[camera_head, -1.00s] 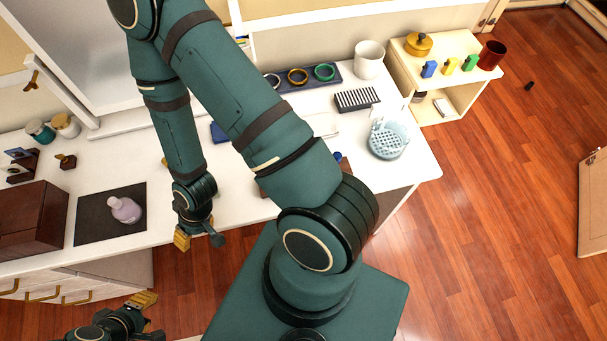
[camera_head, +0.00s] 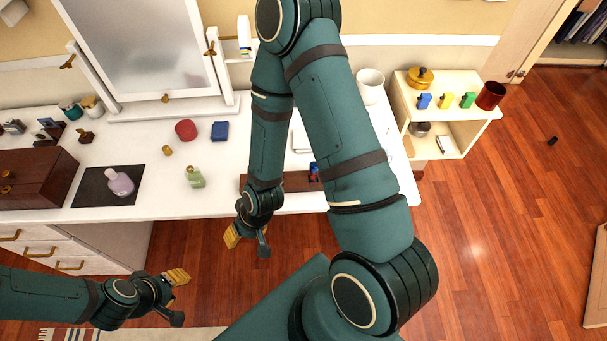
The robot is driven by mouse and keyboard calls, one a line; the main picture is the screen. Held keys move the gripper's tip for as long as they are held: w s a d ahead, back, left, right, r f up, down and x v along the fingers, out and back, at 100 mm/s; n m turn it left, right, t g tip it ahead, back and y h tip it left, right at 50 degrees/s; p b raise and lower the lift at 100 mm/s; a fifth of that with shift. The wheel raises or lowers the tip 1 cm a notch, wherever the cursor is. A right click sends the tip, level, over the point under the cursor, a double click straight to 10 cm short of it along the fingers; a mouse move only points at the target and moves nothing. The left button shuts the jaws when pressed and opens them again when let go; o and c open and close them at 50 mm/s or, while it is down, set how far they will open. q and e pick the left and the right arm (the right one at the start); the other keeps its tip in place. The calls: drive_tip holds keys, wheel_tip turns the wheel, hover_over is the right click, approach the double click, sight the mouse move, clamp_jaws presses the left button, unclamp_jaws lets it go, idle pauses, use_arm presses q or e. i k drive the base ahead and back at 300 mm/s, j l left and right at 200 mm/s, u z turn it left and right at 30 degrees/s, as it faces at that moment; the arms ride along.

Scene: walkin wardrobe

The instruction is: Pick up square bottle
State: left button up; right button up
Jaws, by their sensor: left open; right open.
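A small green bottle (camera_head: 194,177) stands on the white table near its front edge and looks squarish. A rounder purple bottle (camera_head: 120,183) is on a dark mat (camera_head: 92,190) to its left. My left gripper (camera_head: 178,298) is open and empty, in front of the table and below the green bottle in the picture. My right gripper (camera_head: 248,243) is open and empty, just off the table's front edge, right of and below the green bottle. My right arm hides part of the table's right side.
A brown box (camera_head: 38,180) stands at the table's left. A red round item (camera_head: 186,130), a blue item (camera_head: 220,131) and a small gold item (camera_head: 167,150) lie behind the green bottle. A mirror (camera_head: 145,45) stands at the back. The table is clear around the green bottle.

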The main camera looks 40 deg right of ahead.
sight(195, 176)
drive_tip(key=j+z, duration=0.1)
drive_tip(key=z, duration=1.45)
drive_tip(key=i+j, duration=0.15)
drive_tip(key=i+j+z, duration=0.1)
drive_tip(key=j, duration=0.3)
drive_tip(key=i+j, duration=0.1)
drive_tip(key=j, duration=0.15)
drive_tip(key=z, duration=0.05)
